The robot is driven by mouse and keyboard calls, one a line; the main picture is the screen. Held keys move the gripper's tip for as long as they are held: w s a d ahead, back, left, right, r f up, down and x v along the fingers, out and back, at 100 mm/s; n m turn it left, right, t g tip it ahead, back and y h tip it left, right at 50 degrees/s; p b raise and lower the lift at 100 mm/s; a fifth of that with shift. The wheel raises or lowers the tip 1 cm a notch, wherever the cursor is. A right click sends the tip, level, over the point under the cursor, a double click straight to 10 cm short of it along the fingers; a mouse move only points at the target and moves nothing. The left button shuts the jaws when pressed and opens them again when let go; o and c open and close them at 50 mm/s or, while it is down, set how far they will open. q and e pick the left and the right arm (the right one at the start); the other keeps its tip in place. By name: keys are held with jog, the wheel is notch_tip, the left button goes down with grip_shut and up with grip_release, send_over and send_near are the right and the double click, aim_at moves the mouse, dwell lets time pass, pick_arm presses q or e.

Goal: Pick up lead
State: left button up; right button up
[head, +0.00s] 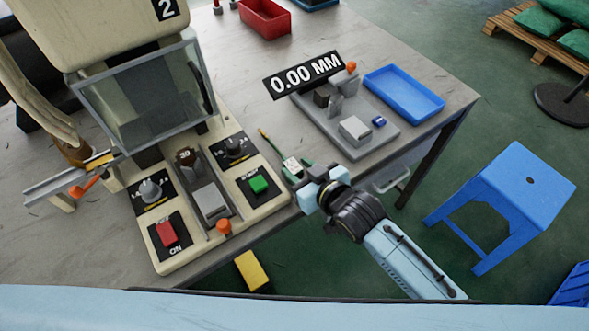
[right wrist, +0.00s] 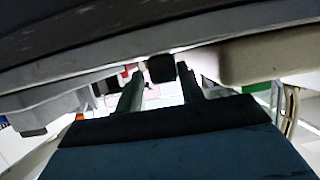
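The lead (head: 293,165) lies on the table near its front edge, just right of the machine's control base. It shows as a small white and green piece, with a thin green wire tipped in yellow (head: 264,134) reaching away from it. My right gripper (head: 312,181) is at the table's front edge, close to the lead's near end. In the right wrist view its two fingers (right wrist: 160,88) stand apart, with a dark block showing beyond the gap. I see nothing held between them. I cannot make out the lead clearly in that view. My left gripper is not in view.
The machine's control base (head: 167,255) stands left of the lead. A grey gauge plate (head: 372,143) with a 0.00 MM display (head: 304,76) and a blue tray (head: 404,92) are to the right. A red bin (head: 264,18) is at the back. A blue stool (head: 500,200) stands off the table.

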jog(key=shift+f, duration=0.4)
jog(key=shift+c, duration=0.5)
jog(key=c, duration=0.7)
